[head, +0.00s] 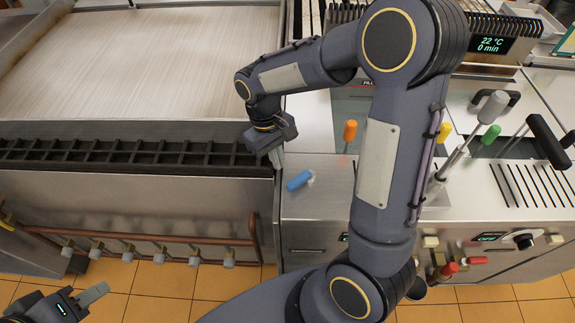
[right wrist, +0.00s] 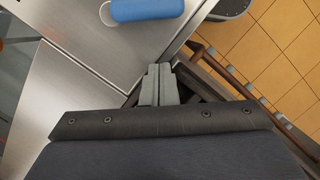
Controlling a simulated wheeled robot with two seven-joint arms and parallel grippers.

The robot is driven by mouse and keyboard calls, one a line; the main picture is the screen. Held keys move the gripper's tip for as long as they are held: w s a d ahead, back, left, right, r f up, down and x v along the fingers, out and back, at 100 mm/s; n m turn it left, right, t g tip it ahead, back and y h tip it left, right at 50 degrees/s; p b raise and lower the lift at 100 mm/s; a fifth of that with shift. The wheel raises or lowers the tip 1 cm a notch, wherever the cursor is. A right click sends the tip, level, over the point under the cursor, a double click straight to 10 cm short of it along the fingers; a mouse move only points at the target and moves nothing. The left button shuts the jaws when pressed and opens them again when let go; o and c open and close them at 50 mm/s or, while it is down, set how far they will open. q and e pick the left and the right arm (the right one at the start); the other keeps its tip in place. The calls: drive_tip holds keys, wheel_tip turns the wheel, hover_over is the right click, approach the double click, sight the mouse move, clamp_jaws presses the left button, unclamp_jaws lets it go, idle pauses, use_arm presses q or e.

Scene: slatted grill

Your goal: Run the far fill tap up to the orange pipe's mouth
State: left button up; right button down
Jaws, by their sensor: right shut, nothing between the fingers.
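My right gripper (head: 276,158) is shut and empty, just above the seam between the grill's right end and the steel counter. Its closed fingers (right wrist: 160,84) also show in the right wrist view. A blue-capped piece (head: 299,180) with a pale end lies just right of the fingertips, apart from them; it shows in the right wrist view (right wrist: 147,9). An orange-capped piece (head: 350,130) stands farther back on the counter, beside my right arm. I cannot tell which piece is the far fill tap or the orange pipe's mouth. My left gripper (head: 93,294) is low at the left, over the floor.
The slatted grill (head: 160,152) lies left. An orange-brown pipe (head: 140,237) with several valves runs below its front. Yellow (head: 444,132) and green (head: 490,134) pieces, a grey-knobbed lever (head: 493,106) and a black handle (head: 549,141) stand right. My right arm hides mid-counter.

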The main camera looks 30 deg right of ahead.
sight(293, 180)
drive_tip(key=shift+s+d+r+p, duration=0.1)
drive_tip(key=shift+s+d+p, duration=0.1)
drive_tip(key=shift+s, duration=0.75)
drive_tip(key=shift+s+d+r+p, duration=0.1)
drive_tip(key=shift+s+d, duration=0.1)
drive_tip(key=shift+s, duration=0.7)
drive_tip(key=shift+s+n, duration=0.85)
drive_tip(key=shift+n, duration=0.15)
